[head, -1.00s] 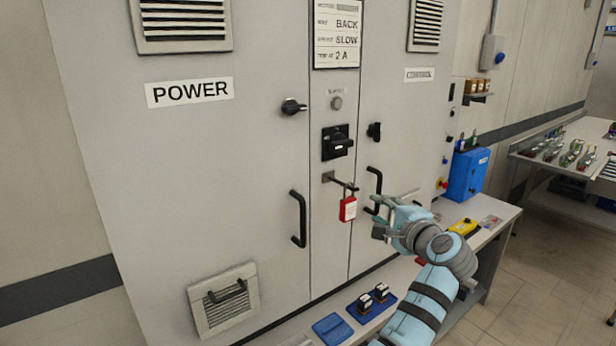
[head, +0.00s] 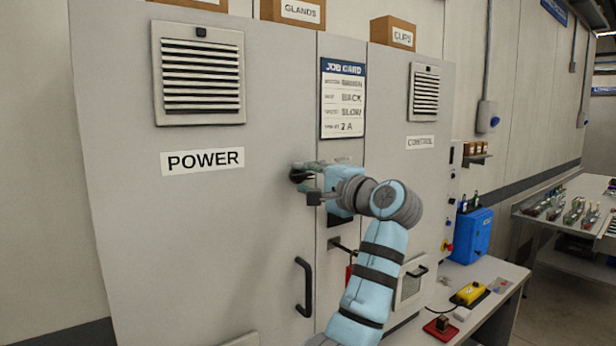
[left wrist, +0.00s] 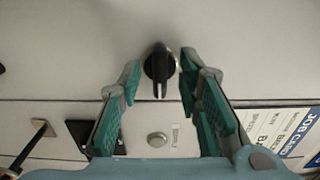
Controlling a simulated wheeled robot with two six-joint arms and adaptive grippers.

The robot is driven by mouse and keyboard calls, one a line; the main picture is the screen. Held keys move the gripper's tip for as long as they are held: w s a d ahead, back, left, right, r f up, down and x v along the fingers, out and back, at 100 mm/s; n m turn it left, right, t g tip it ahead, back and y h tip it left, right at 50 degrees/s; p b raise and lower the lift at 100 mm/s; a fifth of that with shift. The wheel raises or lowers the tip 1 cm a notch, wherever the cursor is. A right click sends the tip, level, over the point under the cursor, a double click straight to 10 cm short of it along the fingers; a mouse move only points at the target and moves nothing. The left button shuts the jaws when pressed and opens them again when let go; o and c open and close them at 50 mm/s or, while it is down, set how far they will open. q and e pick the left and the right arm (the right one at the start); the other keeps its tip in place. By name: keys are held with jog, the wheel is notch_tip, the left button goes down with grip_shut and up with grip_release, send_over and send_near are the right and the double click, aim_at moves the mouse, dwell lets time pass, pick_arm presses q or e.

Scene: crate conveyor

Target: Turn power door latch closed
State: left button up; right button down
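The power door latch is a black turn knob (left wrist: 160,66) on the grey cabinet door marked POWER (head: 203,160). In the head view the latch (head: 297,176) is mostly covered by my fingers. My left gripper (head: 303,181) is at the latch. In the left wrist view my left gripper (left wrist: 158,84) is open, with one finger on each side of the knob. A gap shows between each finger and the knob, and the knob's grip points down in that picture. Whether a fingertip touches it is unclear. My right gripper is in neither view.
A black door handle (head: 304,287) stands out below the latch. A job card (head: 343,98) is on the centre strip. My arm partly hides a red padlock (head: 349,272) and the CONTROL door.

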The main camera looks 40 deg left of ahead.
pick_arm(q)
jog(key=shift+w+d, duration=0.1)
jog(key=shift+w, duration=0.05)
jog(key=shift+c, duration=0.2)
grip_shut()
jog(key=shift+n, duration=0.3)
jog(key=n+p, duration=0.1)
jog(key=n, duration=0.1)
jog(key=shift+n, duration=0.3)
jog(key=n, duration=0.3)
jog(key=shift+n+p, duration=0.3)
jog(key=n, duration=0.5)
jog(key=shift+n, duration=0.3)
jog(key=n, duration=0.5)
jog(key=shift+b, duration=0.3)
jog(key=shift+n, duration=0.3)
